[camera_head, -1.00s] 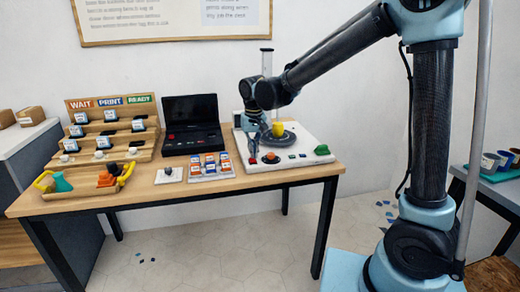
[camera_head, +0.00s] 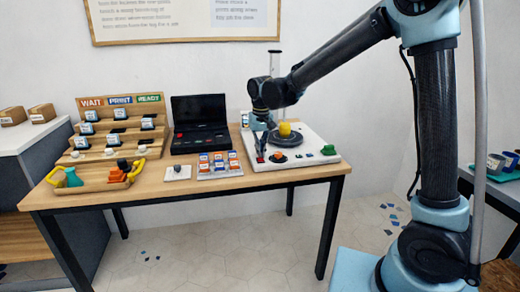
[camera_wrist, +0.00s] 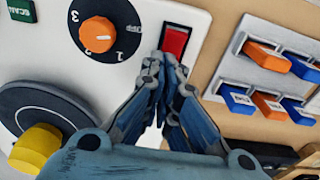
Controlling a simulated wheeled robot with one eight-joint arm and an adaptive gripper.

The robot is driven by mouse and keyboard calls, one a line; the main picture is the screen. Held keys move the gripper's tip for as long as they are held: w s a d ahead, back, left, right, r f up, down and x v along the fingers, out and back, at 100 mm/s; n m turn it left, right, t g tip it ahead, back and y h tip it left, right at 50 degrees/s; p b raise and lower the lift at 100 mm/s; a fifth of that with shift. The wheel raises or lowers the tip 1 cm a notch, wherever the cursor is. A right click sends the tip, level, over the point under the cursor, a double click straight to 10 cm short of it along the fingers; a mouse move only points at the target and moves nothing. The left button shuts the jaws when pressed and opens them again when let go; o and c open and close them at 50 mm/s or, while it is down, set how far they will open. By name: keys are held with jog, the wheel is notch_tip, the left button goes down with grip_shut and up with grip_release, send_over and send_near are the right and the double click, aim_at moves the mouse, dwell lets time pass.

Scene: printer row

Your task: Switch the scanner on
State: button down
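The scanner (camera_head: 309,152) is a white panel at the right end of the table. It carries a dark turntable with a yellow object (camera_head: 285,129), an orange dial (camera_head: 278,157) and a green button (camera_head: 328,150). Nothing is held. The dial's lower lettering is partly hidden.
Left of the scanner are a white rack of orange and blue pieces (camera_head: 219,172), a small white block with a dark knob (camera_head: 178,172) and a black open case (camera_head: 200,142). A tiered wooden stand (camera_head: 107,140) and a tray (camera_head: 88,188) fill the left end.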

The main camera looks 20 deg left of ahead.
jog(key=shift+s+d+f, duration=0.2)
jog(key=shift+s+f, duration=0.1)
jog(key=shift+s, duration=0.05)
jog(key=shift+w+r, duration=0.1)
jog(key=shift+w, duration=0.1)
notch_tip(320, 180, up, 14)
jog(key=w+a, duration=0.2)
jog(key=w, duration=0.1)
jog(key=w+d+f+m, duration=0.1)
jog(key=w+d+m, duration=0.1)
jog(key=d, duration=1.5)
jog(key=w+d+f+m, duration=0.1)
jog(key=w+d, duration=0.1)
jog(key=d, duration=1.4)
jog(key=s+d+f+m, duration=0.1)
jog(key=s+d+f, duration=0.4)
jog(key=d, duration=0.2)
jog(key=s+d+f+m+t, duration=0.1)
jog(key=s+d+f, duration=0.4)
jog(key=d, duration=0.3)
jog(key=s+d+f+m, duration=0.1)
jog(key=s+d+f, duration=0.5)
jog(key=d, duration=0.2)
jog(key=shift+m+t, duration=0.4)
